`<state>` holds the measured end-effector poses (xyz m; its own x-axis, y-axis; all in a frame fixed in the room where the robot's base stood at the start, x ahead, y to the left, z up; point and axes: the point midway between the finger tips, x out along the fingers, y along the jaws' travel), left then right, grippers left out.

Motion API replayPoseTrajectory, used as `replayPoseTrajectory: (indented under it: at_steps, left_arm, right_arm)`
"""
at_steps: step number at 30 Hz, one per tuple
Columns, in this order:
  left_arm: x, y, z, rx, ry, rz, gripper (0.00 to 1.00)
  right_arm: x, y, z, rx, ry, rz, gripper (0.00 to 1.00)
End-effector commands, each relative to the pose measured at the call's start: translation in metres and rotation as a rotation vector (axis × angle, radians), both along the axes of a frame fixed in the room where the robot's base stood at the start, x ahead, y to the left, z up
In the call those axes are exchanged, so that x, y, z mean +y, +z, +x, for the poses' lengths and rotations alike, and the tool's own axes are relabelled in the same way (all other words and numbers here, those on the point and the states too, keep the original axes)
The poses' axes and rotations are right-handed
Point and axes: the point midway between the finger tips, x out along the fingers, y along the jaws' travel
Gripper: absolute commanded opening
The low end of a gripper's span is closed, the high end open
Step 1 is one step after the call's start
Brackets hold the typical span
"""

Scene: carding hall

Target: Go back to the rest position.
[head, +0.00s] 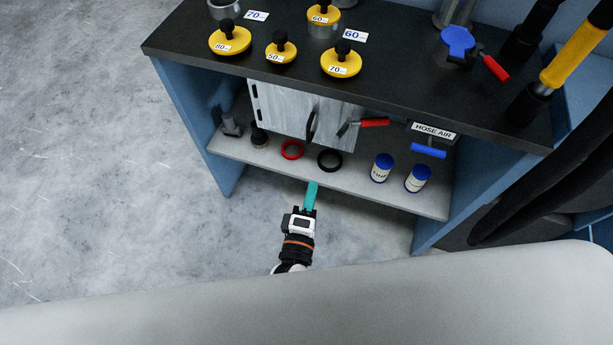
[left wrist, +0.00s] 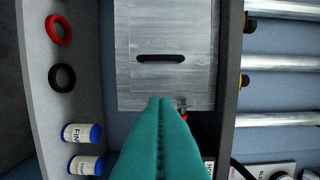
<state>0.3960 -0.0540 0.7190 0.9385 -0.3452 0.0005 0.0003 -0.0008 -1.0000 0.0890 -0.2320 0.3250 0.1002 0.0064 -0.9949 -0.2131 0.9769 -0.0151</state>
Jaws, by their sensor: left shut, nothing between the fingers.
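My left gripper (head: 311,196) shows in the head view just in front of the bench's lower shelf, its teal fingers shut and empty. In the left wrist view the shut fingers (left wrist: 160,120) point toward a grey metal panel (left wrist: 165,85) with a dark slot-shaped handle. The panel also shows in the head view (head: 280,108), above the shelf. The fingers appear apart from the shelf and the things on it. My right gripper is in neither view.
The blue bench has a dark top (head: 390,85) with yellow knobbed caps (head: 230,40). Its lower shelf (head: 270,160) holds a red ring (head: 292,149), a black ring (head: 329,160) and two blue-lidded jars (head: 382,168). Open concrete floor (head: 90,170) lies at left.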

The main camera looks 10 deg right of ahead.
Motion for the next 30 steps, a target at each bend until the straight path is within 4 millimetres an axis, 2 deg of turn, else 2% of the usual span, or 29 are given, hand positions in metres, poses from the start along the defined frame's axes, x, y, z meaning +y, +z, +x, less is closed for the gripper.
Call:
replayPoseTrajectory:
  at_steps: [9, 11, 13, 14, 17, 18, 20, 21, 24, 27, 30]
  left_arm:
    - [-0.001, 0.0, -0.008, 0.0, 0.0, 0.003, 0.0]
    - [0.0, -0.006, -0.009, 0.007, -0.005, 0.024, 0.0]
    - [0.003, -0.023, -0.012, 0.03, -0.022, 0.089, 0.0]
    - [0.005, -0.034, -0.015, 0.046, -0.032, 0.134, 0.0]
    - [0.021, -0.088, -0.03, 0.118, -0.093, 0.339, 0.0]
    - [0.03, -0.113, -0.039, 0.154, -0.128, 0.439, 0.0]
    - [0.049, -0.152, -0.056, 0.21, -0.187, 0.591, 0.0]
    - [0.063, -0.177, -0.069, 0.25, -0.23, 0.689, 0.0]
    - [0.102, -0.232, -0.107, 0.348, -0.352, 0.911, 0.0]
    - [0.147, -0.278, -0.151, 0.447, -0.491, 1.107, 0.0]
    - [0.193, -0.311, -0.199, 0.545, -0.645, 1.27, 0.0]
  right_arm:
    - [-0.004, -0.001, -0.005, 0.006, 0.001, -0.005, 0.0]
    - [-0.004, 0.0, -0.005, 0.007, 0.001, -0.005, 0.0]
    - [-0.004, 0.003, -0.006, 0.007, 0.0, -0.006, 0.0]
    - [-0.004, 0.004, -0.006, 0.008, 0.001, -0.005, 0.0]
    - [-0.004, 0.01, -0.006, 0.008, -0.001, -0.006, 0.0]
    - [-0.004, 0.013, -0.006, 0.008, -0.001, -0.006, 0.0]
    - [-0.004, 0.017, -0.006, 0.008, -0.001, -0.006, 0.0]
    - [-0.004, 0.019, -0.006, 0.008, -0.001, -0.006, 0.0]
    - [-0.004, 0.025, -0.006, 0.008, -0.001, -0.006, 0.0]
    - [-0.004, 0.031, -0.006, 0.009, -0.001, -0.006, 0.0]
    - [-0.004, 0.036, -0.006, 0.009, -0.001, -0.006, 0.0]
